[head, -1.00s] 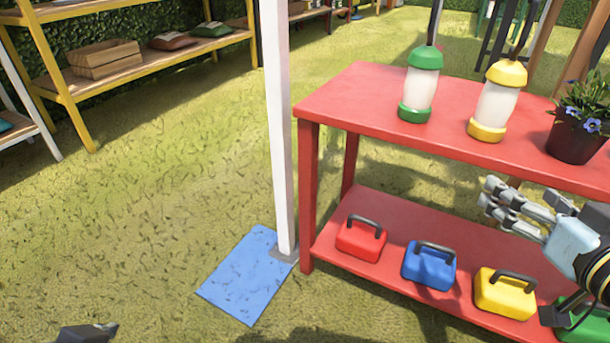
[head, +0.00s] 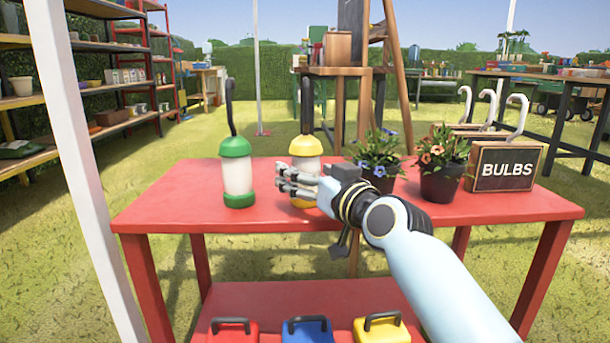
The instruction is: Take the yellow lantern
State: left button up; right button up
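The yellow lantern (head: 305,145) stands upright on the red table top, with a yellow cap and base, a whitish body and a tall dark handle. My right gripper (head: 283,184) reaches in from the right, its fingers pointing left across the front of the lantern's lower body and hiding part of it. Whether the fingers touch the lantern, and how far apart they are, I cannot tell. My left gripper is not in view.
A green lantern (head: 237,175) stands to the left on the red table (head: 185,205). Potted flowers (head: 440,170) and a BULBS crate (head: 505,170) are on the right. Toolboxes sit on the lower shelf (head: 270,297). A white post (head: 75,160) rises at the left.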

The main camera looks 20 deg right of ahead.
jog(key=shift+w, duration=0.45)
jog(key=c, duration=1.5)
